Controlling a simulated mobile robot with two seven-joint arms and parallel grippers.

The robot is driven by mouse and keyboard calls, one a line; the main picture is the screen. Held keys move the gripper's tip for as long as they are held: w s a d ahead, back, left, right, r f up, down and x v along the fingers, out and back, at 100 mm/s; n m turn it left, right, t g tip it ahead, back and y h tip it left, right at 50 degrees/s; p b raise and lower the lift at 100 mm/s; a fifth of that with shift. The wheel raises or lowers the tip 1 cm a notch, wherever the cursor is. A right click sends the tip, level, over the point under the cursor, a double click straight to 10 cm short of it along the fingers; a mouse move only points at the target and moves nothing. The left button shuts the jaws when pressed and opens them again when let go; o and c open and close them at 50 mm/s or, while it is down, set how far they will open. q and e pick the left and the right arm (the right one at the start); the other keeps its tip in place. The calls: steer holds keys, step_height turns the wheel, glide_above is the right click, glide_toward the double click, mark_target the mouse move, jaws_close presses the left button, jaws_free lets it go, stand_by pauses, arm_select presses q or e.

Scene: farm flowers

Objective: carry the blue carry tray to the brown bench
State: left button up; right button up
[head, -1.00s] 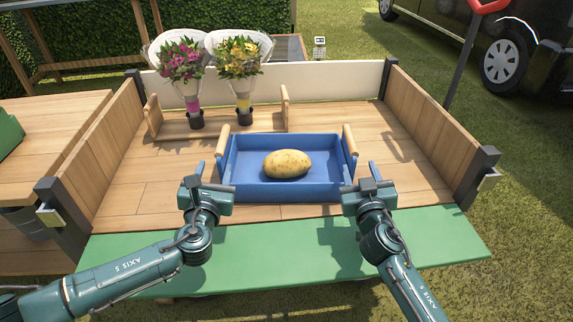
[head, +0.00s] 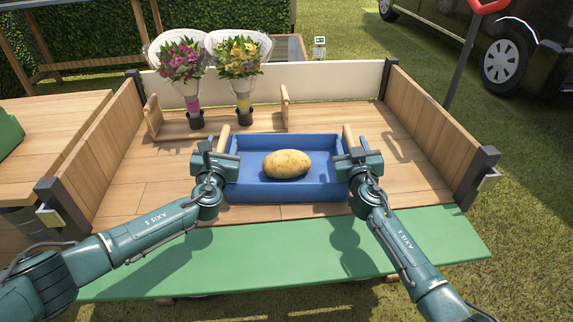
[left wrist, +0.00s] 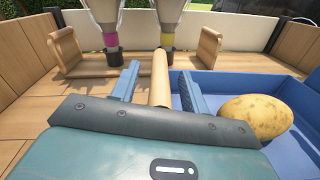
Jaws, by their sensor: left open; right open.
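The blue carry tray (head: 288,195) sits on the wooden cart bed with a large potato (head: 287,164) lying in it. It has a wooden handle at each side. My left gripper (head: 218,150) is open at the tray's left handle (head: 223,138). In the left wrist view that handle (left wrist: 160,78) lies between the two open fingers (left wrist: 158,88). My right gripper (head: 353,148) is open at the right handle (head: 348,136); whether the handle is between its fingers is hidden. I cannot make out a brown bench for certain.
A wooden carrier (head: 152,117) with two flower bouquets (head: 182,62) stands behind the tray. Wooden side walls (head: 113,140) and dark corner posts bound the bed. The green front flap (head: 290,255) hangs open. A wooden surface (head: 40,130) adjoins at left. Grass is at right.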

arm_select(q)
jaws_close()
arm_select(e)
jaws_close()
